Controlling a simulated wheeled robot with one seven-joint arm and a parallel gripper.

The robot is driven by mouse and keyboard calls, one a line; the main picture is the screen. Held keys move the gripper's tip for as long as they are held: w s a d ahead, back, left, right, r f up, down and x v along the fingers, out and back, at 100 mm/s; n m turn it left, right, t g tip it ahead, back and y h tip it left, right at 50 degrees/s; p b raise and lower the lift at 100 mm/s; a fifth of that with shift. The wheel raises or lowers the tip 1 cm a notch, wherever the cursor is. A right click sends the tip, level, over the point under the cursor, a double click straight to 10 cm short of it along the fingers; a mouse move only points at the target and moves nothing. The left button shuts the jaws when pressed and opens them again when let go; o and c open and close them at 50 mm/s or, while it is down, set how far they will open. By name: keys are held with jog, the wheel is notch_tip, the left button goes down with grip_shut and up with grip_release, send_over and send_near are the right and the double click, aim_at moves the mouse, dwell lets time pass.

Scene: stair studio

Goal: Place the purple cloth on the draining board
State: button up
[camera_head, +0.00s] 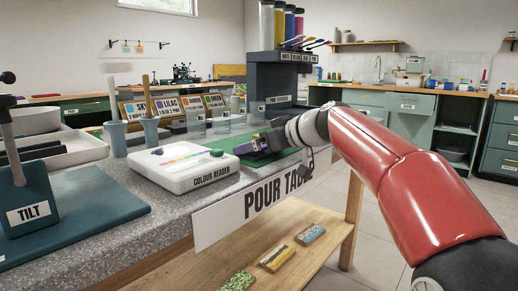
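My gripper (262,141) is low over the pour table at the end of my red arm. A small dark purple thing, which looks like the purple cloth (256,154), is right at my fingers, by the green mat (228,143) near the table's edge. My fingers are small and dark here, so I cannot tell whether they are shut on it or only beside it. A sink tap (379,68) shows on the far counter. I cannot make out a draining board there.
A white colour reader (184,170) lies left of my gripper. Clear beakers (196,125) and a dark dispenser stand (272,80) are behind. A blue tilt stand (30,208) is at the left. The table's front edge is close; open floor (378,225) lies to the right.

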jog(key=shift+w+a+f, duration=0.1)
jog(key=shift+w+a, duration=0.1)
jog(key=shift+a, duration=0.1)
jog(key=shift+c, duration=0.3)
jog(key=c, duration=0.6)
